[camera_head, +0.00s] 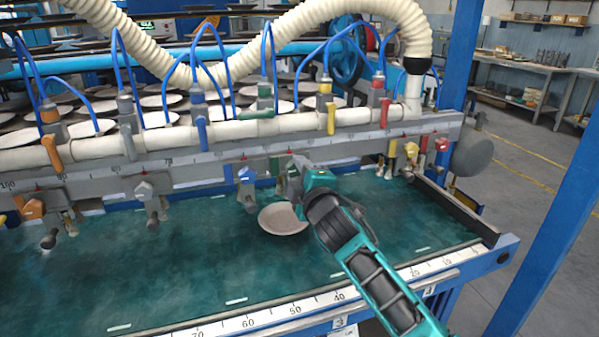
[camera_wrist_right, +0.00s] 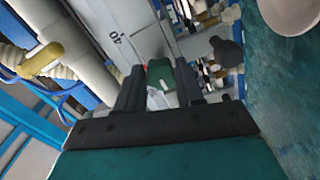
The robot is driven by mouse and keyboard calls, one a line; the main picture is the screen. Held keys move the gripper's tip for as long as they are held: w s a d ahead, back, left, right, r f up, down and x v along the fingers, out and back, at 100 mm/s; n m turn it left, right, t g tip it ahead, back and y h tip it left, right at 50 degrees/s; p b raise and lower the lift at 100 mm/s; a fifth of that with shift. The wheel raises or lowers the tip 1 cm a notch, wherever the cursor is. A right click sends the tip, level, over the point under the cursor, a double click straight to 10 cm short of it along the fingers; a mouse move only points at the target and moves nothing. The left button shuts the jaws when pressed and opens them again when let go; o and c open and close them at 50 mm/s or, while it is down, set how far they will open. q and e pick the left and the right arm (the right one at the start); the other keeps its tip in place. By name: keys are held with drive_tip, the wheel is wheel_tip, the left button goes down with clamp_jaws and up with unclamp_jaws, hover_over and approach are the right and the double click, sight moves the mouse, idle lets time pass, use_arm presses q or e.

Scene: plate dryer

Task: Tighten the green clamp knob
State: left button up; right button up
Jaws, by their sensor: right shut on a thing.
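The green clamp knob (camera_wrist_right: 161,74) is between the two fingers of my right gripper (camera_wrist_right: 158,88) in the right wrist view. The fingers are shut on it, one on each side. In the head view my right gripper (camera_head: 296,174) reaches up to the row of clamps under the grey scale rail. It hides most of the knob there, so I cannot tell how far it is turned. My left gripper is not in view.
A blue clamp (camera_head: 246,186) stands just left of my right gripper, and yellow (camera_head: 411,152) and red (camera_head: 441,145) ones to the right. A round plate (camera_head: 283,219) lies on the green bed (camera_head: 180,265) below. The white pipe (camera_head: 290,124) runs above the rail.

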idle(0.5)
drive_tip(key=o, duration=1)
drive_tip(key=shift+o, duration=0.2)
drive_tip(key=v, duration=1.3)
drive_tip(key=s+d+f+m+g+h, duration=0.1)
drive_tip(key=s+d+f+m+g, duration=0.1)
drive_tip(key=s+d+f+m, duration=0.2)
drive_tip(key=s+d+f+m+g+h, duration=0.1)
drive_tip(key=s+d+f+m, duration=0.3)
drive_tip(key=s+f, duration=0.7)
drive_tip(key=s+d+f+m+g+h, duration=0.1)
drive_tip(key=s+d+f+m+g, duration=0.2)
drive_tip(key=f, duration=1.1)
drive_tip(key=s+d+m, duration=0.2)
drive_tip(key=s+m, duration=0.2)
drive_tip(key=m, duration=0.1)
drive_tip(key=shift+s+h, duration=0.25)
drive_tip(key=shift+h, duration=0.05)
